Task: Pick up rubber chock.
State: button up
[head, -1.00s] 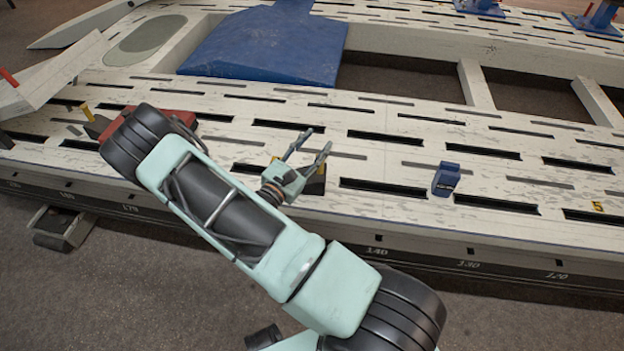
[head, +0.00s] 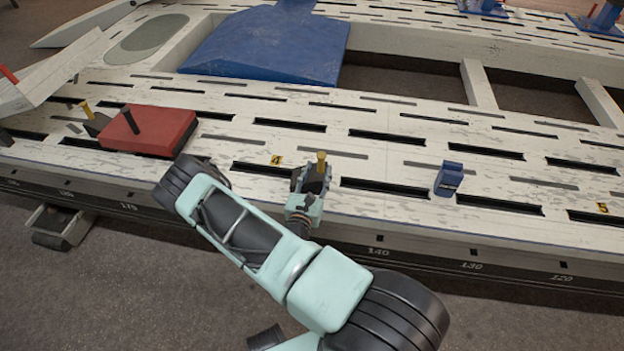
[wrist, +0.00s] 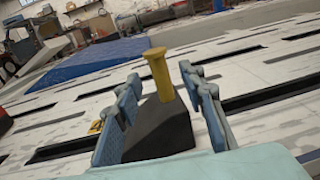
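A rubber chock, a black wedge with a yellow upright handle (head: 321,162), stands on the slotted white bench deck near its front edge. In the wrist view the chock (wrist: 163,132) is between the two blue-grey fingers of my gripper (wrist: 160,98). The fingers are spread, one on each side of its black body; whether either touches it I cannot tell. In the head view my gripper (head: 311,178) is low at the deck and hides part of the wedge. Another dark piece with a yellow handle (head: 88,112) stands at the far left.
A red block with a black handle (head: 150,131) lies left of my arm. A small blue object (head: 449,179) stands to the right. A large blue ramp (head: 265,45) is behind. Long slots cut the deck (head: 400,165); open bays lie further back.

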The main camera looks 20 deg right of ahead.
aim_at(320, 161)
jog(key=x, duration=0.1)
jog(key=b+x, duration=0.1)
jog(key=x, duration=0.2)
jog(key=shift+w+d+r, duration=0.2)
jog(key=shift+w+r, duration=0.15)
jog(key=shift+r, duration=0.05)
grip_shut()
jog(key=shift+r, duration=0.15)
